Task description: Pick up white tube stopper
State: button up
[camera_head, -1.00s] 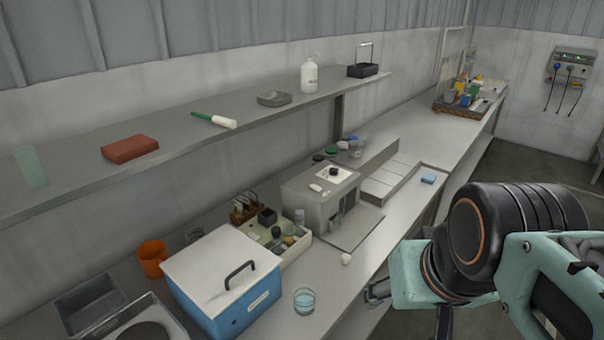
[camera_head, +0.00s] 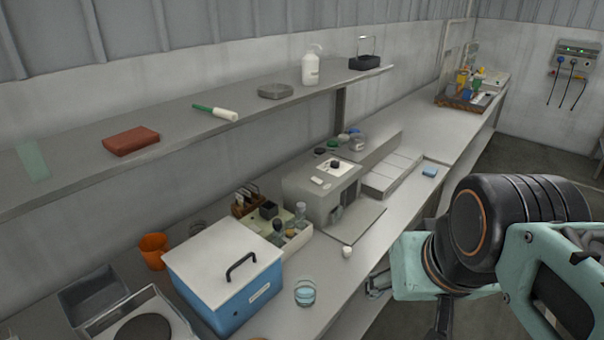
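A small white rounded piece (camera_head: 347,252), which looks like the tube stopper, lies on the bench near its front edge, right of the blue box and in front of the grey apparatus. It is small, so its exact shape is hard to make out. Nothing touches it. My arm fills the lower right of the head view, off the bench's front side.
A blue box with a white lid (camera_head: 225,265), a glass beaker (camera_head: 305,292) and a grey apparatus (camera_head: 318,197) stand around the white piece. An orange cup (camera_head: 154,250) is behind. A shelf (camera_head: 255,110) runs above. Bare bench lies between beaker and white piece.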

aim_at(346, 250)
jog(key=i+l+u, duration=0.35)
jog(key=l, duration=0.35)
jog(key=i+l+u, duration=0.4)
jog(key=l, duration=0.35)
jog(key=i+l+u, duration=0.15)
jog(key=l, duration=0.3)
jog(key=i+l+u, duration=0.2)
jog(key=l, duration=0.2)
jog(key=l+u, duration=0.1)
jog(key=l, duration=0.25)
jog(key=k+l, duration=0.15)
jog(key=l, duration=0.2)
jog(key=l+u, duration=0.15)
jog(key=l, duration=0.2)
jog(key=j, duration=0.25)
jog(key=i+j, duration=0.15)
jog(key=j, duration=0.15)
jog(key=z, duration=0.05)
